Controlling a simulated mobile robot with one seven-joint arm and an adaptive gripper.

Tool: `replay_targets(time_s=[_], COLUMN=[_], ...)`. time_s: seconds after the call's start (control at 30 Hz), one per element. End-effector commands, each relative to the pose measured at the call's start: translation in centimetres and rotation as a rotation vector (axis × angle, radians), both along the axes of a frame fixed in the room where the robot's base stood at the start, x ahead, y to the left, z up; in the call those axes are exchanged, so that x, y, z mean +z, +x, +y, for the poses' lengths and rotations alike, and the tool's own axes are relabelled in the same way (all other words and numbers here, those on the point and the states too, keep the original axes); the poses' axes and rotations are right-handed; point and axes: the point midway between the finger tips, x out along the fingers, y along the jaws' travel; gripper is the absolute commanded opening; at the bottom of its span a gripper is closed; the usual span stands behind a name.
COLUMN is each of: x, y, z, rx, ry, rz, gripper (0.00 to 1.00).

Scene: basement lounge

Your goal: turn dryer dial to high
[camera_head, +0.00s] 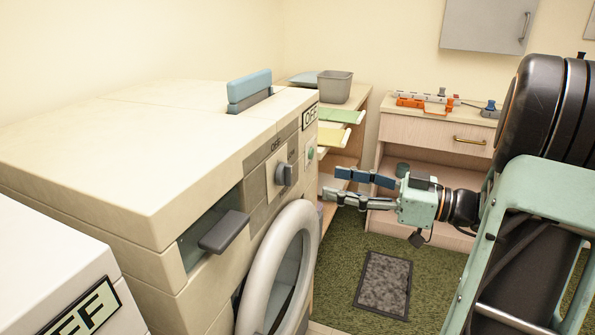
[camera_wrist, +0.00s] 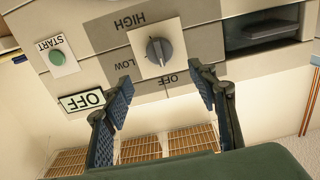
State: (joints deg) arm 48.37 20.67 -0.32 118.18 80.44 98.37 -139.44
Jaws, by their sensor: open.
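The dryer (camera_head: 150,140) is a cream machine with a round door on its front. Its dark grey dial (camera_head: 286,174) sits on a pale plate on the front panel. In the wrist view the dial (camera_wrist: 159,51) has upside-down HIGH, LOW and OFF labels around it. A thin light mark shows on the knob, but I cannot tell exactly where it points. My gripper (camera_head: 331,183) is open and empty, in front of the panel and to the right of the dial. In the wrist view its fingertips (camera_wrist: 160,80) are spread below the dial, apart from it.
A green START button (camera_wrist: 57,57) and an OFF display (camera_wrist: 82,100) are beside the dial. The open drawer (camera_head: 222,232) and round door (camera_head: 280,265) stick out from the front. A shelf with a grey bin (camera_head: 334,86) stands behind. A mat (camera_head: 384,283) lies on the green rug.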

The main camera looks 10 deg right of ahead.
Motion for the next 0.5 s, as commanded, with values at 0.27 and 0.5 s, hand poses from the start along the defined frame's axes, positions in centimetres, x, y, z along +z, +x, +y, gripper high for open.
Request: replay_targets(time_s=[0.27, 0.5], x=[0.0, 0.0], y=[2.2, 4.8], z=[3.2, 6.7], rx=[0.004, 0.003], ry=[-0.001, -0.001], rz=[-0.006, -0.003], gripper=[0.53, 0.53])
